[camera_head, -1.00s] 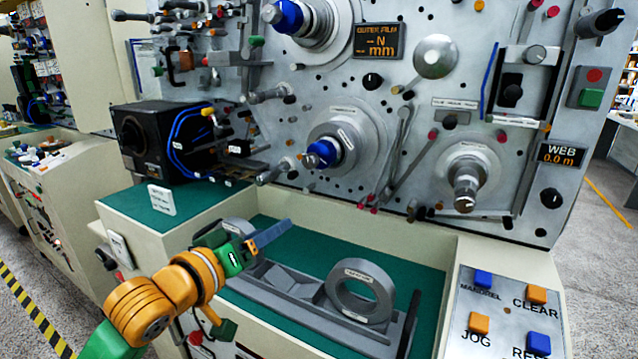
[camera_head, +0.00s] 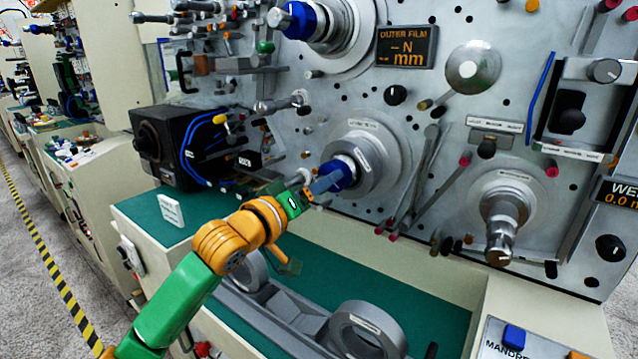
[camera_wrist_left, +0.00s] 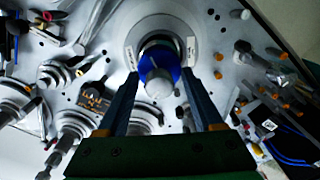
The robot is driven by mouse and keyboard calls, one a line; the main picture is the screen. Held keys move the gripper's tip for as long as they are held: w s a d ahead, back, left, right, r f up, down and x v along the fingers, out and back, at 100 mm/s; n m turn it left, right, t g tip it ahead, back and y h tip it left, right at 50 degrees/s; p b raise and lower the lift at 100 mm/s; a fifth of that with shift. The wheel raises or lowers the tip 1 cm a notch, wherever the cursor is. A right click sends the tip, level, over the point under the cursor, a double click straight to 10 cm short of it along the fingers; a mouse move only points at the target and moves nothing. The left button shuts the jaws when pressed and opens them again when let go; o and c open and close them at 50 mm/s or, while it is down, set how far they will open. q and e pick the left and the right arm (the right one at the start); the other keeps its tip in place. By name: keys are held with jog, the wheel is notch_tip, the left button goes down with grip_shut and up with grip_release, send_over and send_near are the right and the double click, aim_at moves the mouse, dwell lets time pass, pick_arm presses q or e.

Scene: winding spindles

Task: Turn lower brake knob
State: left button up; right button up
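The lower brake knob (camera_head: 343,171) is blue and sits at the centre of the lower round spindle hub (camera_head: 375,150) on the grey machine face. My left gripper (camera_head: 322,184) reaches up to it from the lower left, and its fingers overlap the knob in the head view. In the left wrist view the blue knob (camera_wrist_left: 160,74), with a pale round end, shows between the two spread fingers of my left gripper (camera_wrist_left: 161,84). A gap shows on each side of the knob. How far the fingertips reach along it is hard to tell. My right gripper is not in view.
An upper spindle with another blue knob (camera_head: 299,20) is above. A bare metal spindle (camera_head: 500,222) is at the right. Below, a green ledge (camera_head: 420,300) carries a grey ring (camera_head: 368,332). A black box (camera_head: 190,146) with blue cables stands left.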

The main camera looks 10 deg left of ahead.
pick_arm(q)
jog(key=shift+s+a+r, duration=0.1)
jog(key=shift+s, duration=0.05)
jog(key=c, duration=0.4)
jog(key=shift+s, duration=0.1)
grip_shut()
jog(key=m+p, duration=0.2)
jog(key=m, duration=0.1)
jog(key=shift+r, duration=0.2)
jog(key=m+p, duration=0.3)
jog(key=m, duration=0.2)
jog(key=shift+m+p, duration=0.3)
jog(key=shift+p, duration=0.1)
jog(key=m+p, duration=0.2)
jog(key=m, duration=0.2)
jog(key=shift+m, duration=0.3)
jog(key=m+p, duration=0.2)
jog(key=m, duration=0.2)
jog(key=shift+f+m, duration=0.1)
jog(key=shift+m, duration=0.2)
